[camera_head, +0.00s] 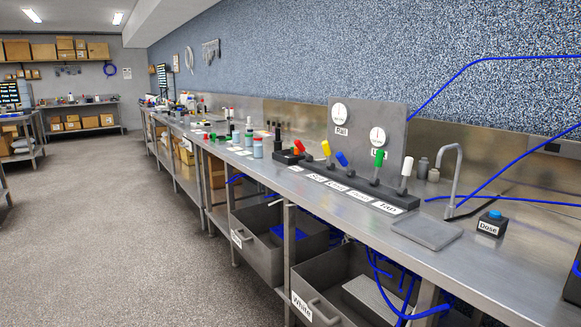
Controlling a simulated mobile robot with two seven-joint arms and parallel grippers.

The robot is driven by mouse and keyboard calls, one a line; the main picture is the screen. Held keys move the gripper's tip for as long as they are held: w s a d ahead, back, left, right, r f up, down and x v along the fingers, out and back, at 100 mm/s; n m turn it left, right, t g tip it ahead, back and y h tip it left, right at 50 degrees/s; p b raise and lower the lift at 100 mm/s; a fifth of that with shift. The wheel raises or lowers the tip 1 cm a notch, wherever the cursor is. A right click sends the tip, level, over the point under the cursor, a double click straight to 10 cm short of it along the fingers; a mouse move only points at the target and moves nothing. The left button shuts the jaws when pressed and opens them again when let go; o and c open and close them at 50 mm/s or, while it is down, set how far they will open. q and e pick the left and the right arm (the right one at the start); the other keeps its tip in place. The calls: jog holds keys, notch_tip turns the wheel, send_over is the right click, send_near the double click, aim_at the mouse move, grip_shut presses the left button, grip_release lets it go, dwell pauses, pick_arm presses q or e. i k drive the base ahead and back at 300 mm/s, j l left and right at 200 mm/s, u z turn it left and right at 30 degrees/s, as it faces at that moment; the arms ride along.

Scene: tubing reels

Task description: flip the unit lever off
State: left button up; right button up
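A dark lever bank stands on the steel bench at the right of the head view, below a grey panel (368,125). The blue lever leans to the left; the green and white ones stand nearly upright. White labels (358,196) run along the front. Neither gripper is in view.
A steel bench (470,255) runs along the wall. A flat grey plate (427,232), a tap (456,170) and a "Dose" box with a blue button (490,222) are right of the levers. Bottles (257,148) stand left. Open drawers (262,250) jut out below. The floor (120,240) is clear.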

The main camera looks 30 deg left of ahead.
aim_at(340, 158)
jog(key=u, duration=0.65)
jog(key=i+j+z, duration=0.1)
jog(key=i+j, duration=0.2)
jog(key=i+j+z, duration=0.15)
jog(key=i+j, duration=0.15)
jog(key=j, duration=0.15)
jog(key=i+j+z, duration=0.1)
jog(key=i+j, duration=0.2)
jog(key=i+j+z, duration=0.1)
jog(key=i+j, duration=0.15)
jog(key=j, duration=0.3)
jog(key=i+j+z, duration=0.15)
jog(key=j, duration=0.3)
jog(key=i+j+z, duration=0.1)
jog(key=i+j, duration=0.2)
jog(key=j, duration=0.15)
jog(key=i+j+z, duration=0.1)
jog(key=j, duration=0.4)
jog(key=i+j+z, duration=0.15)
jog(key=i+j, duration=0.15)
jog(key=j, duration=0.25)
jog(key=i, duration=0.15)
